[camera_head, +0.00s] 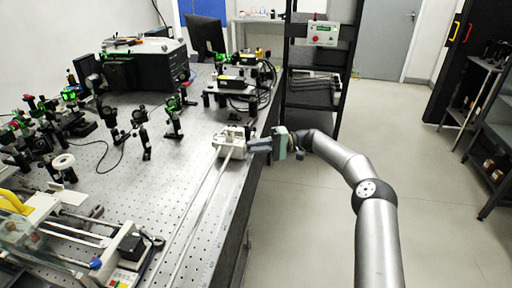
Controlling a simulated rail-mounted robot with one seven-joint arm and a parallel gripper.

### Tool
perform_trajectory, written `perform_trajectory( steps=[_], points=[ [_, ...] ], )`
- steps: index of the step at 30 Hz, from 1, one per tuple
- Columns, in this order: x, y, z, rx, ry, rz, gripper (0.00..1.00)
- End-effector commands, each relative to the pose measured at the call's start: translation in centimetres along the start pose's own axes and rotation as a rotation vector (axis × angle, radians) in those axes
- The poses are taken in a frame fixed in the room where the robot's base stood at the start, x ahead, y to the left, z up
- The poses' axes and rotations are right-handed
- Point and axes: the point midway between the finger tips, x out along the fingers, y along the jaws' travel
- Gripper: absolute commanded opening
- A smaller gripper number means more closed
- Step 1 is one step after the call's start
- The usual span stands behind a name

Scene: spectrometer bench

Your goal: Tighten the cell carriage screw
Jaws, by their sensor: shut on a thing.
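The cell carriage (229,139) is a small pale block at the far end of two parallel rails (196,213) on the optical table. My gripper (252,145) reaches in from the right over the table edge, with its fingers at the right side of the carriage. The fingers look closed together on something small at that side. The screw itself is hidden by the fingers or too small to make out.
Optical mounts (173,117) stand on the table to the left. A raised optics assembly (238,82) stands just behind the carriage. An apparatus with a yellow part (14,202) fills the near left. A dark shelf rack (312,90) stands behind my arm. The floor (300,225) at right is clear.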

Motion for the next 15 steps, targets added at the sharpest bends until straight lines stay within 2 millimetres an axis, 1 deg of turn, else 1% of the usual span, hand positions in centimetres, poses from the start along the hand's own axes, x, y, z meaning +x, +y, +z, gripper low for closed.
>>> perform_trajectory(
  steps=[6,15],
  points=[
    [-0.02,0.11,-0.02,0.14,0.002,-0.059,0.0],
    [-0.01,0.16,0.0,0.254,0.001,-0.107,0.0]
  ],
)
